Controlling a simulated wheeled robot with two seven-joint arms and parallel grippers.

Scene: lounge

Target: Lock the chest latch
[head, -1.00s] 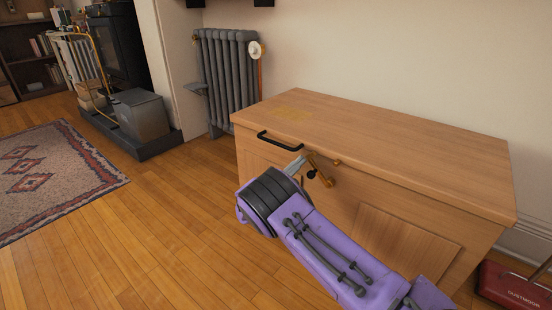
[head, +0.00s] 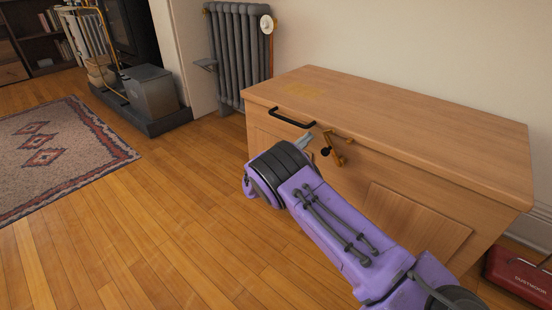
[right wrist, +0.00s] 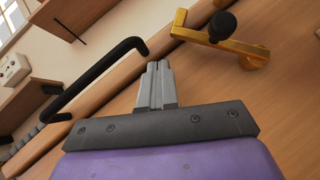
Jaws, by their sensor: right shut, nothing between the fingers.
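The wooden chest (head: 400,120) stands against the wall with its lid down. A brass latch (head: 337,149) with a black knob is on its front, just below the lid edge; in the right wrist view the latch (right wrist: 225,40) is at the upper right. A black bar handle (head: 292,118) is left of the latch, and it also shows in the right wrist view (right wrist: 100,75). My right gripper (head: 308,136) is shut and empty, in front of the chest between the handle and the latch. In the right wrist view its fingertips (right wrist: 157,68) appear apart from the latch. My left gripper is out of view.
A grey radiator (head: 238,55) stands behind the chest's left end. A red toolbox (head: 520,277) is on the floor at the right. A metal bin (head: 150,92) and a patterned rug (head: 60,150) are at the left. The floor left of the chest is clear.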

